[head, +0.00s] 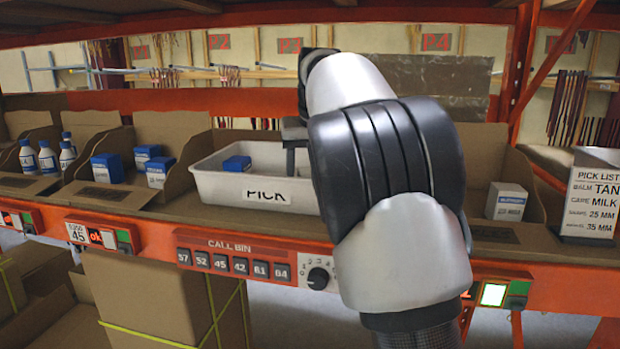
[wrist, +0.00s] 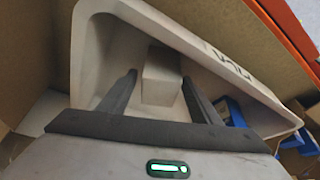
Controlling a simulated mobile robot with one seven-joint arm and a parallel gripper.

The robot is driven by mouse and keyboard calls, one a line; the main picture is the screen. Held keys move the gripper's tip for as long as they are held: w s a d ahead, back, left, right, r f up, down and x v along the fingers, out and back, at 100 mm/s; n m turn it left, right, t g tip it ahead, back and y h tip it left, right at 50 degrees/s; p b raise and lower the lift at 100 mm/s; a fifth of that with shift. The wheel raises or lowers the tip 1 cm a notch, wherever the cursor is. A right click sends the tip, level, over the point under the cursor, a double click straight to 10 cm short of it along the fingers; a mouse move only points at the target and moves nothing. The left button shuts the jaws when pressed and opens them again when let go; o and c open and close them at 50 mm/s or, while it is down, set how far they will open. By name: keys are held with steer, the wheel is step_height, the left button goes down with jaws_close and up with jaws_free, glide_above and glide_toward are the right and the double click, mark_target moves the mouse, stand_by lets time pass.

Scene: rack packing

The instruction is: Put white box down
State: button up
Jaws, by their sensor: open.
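The white box (wrist: 162,82) is inside the white PICK tote (head: 255,196), which also shows in the wrist view (wrist: 92,40). My gripper (head: 293,150) reaches down into the right part of the tote. In the wrist view my gripper's two fingers (wrist: 158,90) are spread, one on each side of the white box. The box seems to rest on the tote floor; I cannot tell whether a finger touches it. In the head view the white box is hidden behind the tote wall and my arm.
A blue box (head: 237,164) lies in the tote's left part. Blue-and-white boxes (head: 107,168) and white bottles (head: 48,158) stand in cardboard bins to the left.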

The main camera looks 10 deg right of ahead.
steer(key=p+v, duration=0.2)
steer(key=v, duration=0.9)
steer(key=s+d, duration=0.3)
steer(key=s, duration=0.6)
steer(key=s+a+f, duration=0.1)
steer(key=s+f, duration=0.8)
steer(key=s, duration=0.3)
steer(key=s+a+f+t, duration=0.1)
steer(key=s+f, duration=0.9)
steer(key=s, duration=0.2)
steer(key=shift+f, duration=0.25)
